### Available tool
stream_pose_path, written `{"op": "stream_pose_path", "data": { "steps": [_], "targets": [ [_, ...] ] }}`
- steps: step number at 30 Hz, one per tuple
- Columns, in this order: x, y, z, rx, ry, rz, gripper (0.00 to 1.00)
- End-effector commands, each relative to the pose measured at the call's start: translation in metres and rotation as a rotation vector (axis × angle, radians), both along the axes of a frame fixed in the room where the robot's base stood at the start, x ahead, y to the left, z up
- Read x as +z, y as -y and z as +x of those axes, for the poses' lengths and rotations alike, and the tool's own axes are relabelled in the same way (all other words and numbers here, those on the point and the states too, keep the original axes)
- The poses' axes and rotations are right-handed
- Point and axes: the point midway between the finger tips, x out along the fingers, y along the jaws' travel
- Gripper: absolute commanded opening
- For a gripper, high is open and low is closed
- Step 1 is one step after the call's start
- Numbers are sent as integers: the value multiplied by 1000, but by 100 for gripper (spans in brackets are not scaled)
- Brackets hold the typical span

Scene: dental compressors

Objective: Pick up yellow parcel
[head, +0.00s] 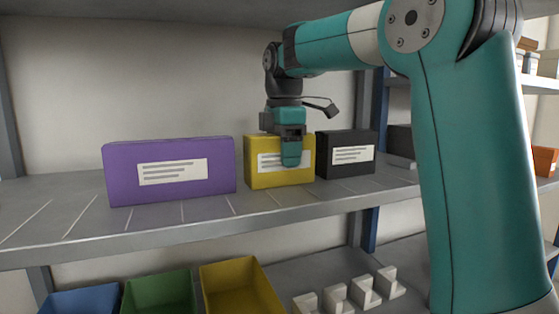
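The yellow parcel (261,176) stands upright on the grey shelf, with a white label on its front. It stands between a purple parcel (121,173) and a black parcel (345,139). My gripper (291,158) points down at the yellow parcel, and one teal finger overlaps the right part of its front and label. The other finger is hidden, so I cannot tell whether the gripper touches or holds the parcel.
The shelf (60,225) has free room at the left. Below it are a blue bin (82,303), a green bin (160,290), a yellow bin (238,285) and several white blocks (361,290). An upper shelf (150,10) runs overhead. The black parcel is close on the right.

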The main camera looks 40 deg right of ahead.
Motion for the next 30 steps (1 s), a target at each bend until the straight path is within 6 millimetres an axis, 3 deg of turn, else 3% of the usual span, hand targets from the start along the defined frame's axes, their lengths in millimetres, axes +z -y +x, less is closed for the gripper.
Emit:
{"op": "stream_pose_path", "data": {
  "steps": [1, 3, 14, 30],
  "targets": [
    [0, 0, 0, 0, 0, 0, 43],
    [0, 0, 0, 0, -1, 0, 28],
    [4, -1, 0, 1, 0, 0, 29],
    [37, -8, 2, 13, 0, 0, 29]
  ]
}}
